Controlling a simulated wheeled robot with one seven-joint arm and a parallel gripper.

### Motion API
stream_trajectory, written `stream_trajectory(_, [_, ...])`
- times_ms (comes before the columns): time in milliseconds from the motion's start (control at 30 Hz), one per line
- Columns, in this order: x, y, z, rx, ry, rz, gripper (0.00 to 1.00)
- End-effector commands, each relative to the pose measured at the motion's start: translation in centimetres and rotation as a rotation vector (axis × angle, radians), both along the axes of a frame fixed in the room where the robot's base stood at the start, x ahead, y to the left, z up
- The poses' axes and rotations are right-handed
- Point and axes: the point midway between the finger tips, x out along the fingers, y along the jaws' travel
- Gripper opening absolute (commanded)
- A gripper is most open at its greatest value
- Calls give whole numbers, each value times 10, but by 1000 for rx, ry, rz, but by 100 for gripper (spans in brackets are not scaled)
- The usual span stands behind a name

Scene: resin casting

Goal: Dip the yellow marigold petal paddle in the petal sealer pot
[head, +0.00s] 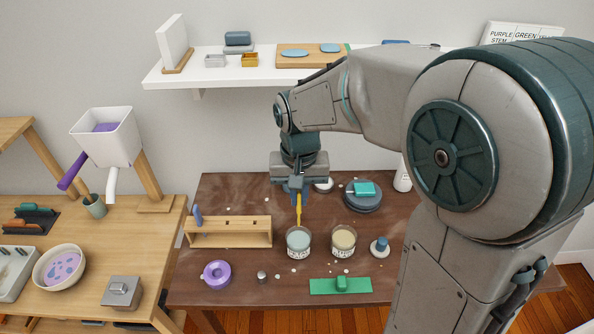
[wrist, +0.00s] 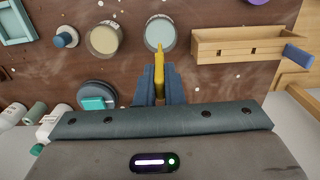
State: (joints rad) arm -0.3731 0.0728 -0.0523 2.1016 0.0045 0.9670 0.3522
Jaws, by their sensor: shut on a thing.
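My gripper (head: 298,192) is shut on the yellow petal paddle (head: 299,212), which points down from the jaws. The paddle also shows in the wrist view (wrist: 159,72) between the blue fingers. Two pots stand close together: one with pale blue contents (head: 298,242) and one with cream contents (head: 343,240). Their labels are too small to read, so I cannot tell which is the sealer. The paddle's lower end is at the back rim of the pale blue pot (wrist: 160,36). It looks above the rim; I cannot tell whether it touches.
A wooden rack (head: 230,238) stands left of the pots, with a blue-handled piece (head: 198,216) at its left end. A purple ring-shaped item (head: 216,275), a green board (head: 341,286) and a blue-knobbed piece (head: 380,247) lie around. A dark round base (head: 362,203) stands behind.

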Motion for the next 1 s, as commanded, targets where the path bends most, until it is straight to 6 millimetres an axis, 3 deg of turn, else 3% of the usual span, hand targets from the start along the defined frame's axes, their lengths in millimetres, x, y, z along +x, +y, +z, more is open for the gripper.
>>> stream_trajectory(467, [-1,1,0,0,0,2,0])
stream_trajectory(1000, [-1,0,-39,0,0,0,0])
